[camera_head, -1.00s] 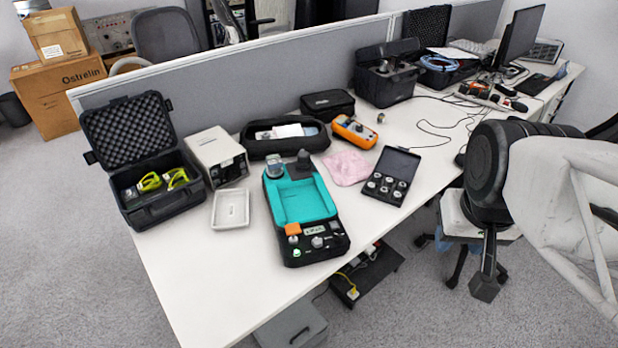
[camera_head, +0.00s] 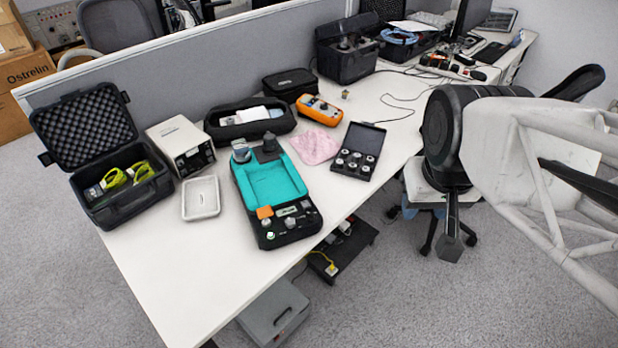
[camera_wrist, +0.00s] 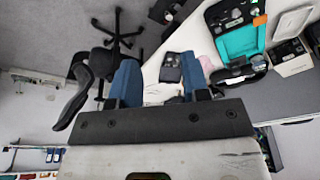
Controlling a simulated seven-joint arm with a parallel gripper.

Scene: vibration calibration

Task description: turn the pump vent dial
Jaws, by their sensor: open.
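A black unit with a teal recess (camera_head: 275,183) stands on the white table; I take it to be the pump. It also shows at the upper right of the wrist view (camera_wrist: 237,43). Its front panel has an orange block (camera_head: 264,212), a grey knob (camera_head: 290,223) and other small controls. Which one is the vent dial is too small to tell. My gripper (camera_wrist: 157,62) is open and empty, its two blue fingers wide apart, clear of the table items. In the head view my arm is at the right, past the table's front edge and away from the unit.
Right of the unit are a pink cloth (camera_head: 315,147) and an open black case of small parts (camera_head: 354,160). Left are a white tray (camera_head: 201,197), a beige box (camera_head: 180,142) and an open foam-lined case (camera_head: 118,190). An orange meter (camera_head: 320,108) lies behind. The table's front left (camera_head: 165,285) is clear.

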